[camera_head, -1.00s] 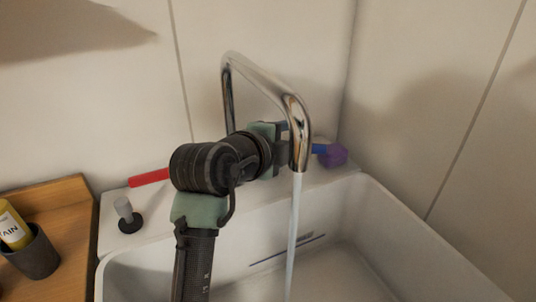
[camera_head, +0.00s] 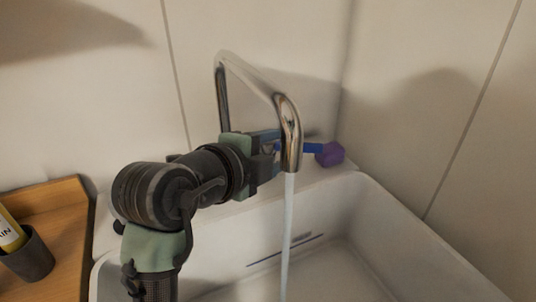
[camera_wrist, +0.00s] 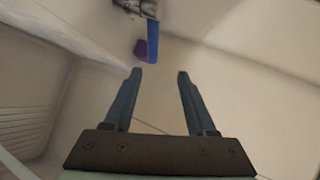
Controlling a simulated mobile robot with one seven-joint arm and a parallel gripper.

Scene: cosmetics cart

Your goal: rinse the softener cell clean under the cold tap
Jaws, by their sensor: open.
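The chrome tap (camera_head: 288,120) arches over the sink, and a stream of water (camera_head: 287,235) runs from its spout. A blue lever (camera_head: 312,148) with a purple knob (camera_head: 331,154) sticks out to the right behind the spout. The lever also shows in the wrist view (camera_wrist: 153,40), just beyond the fingertips, with the purple knob (camera_wrist: 140,48) beside it. My gripper (camera_wrist: 160,73) is open with nothing between its fingers. In the head view its fingers are partly hidden behind the spout. I cannot identify the softener cell in any view.
The white sink (camera_head: 370,250) lies below the tap, with walls close behind and to the right. A wooden counter (camera_head: 65,215) at left holds a dark cup (camera_head: 30,258) with a yellow bottle in it.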

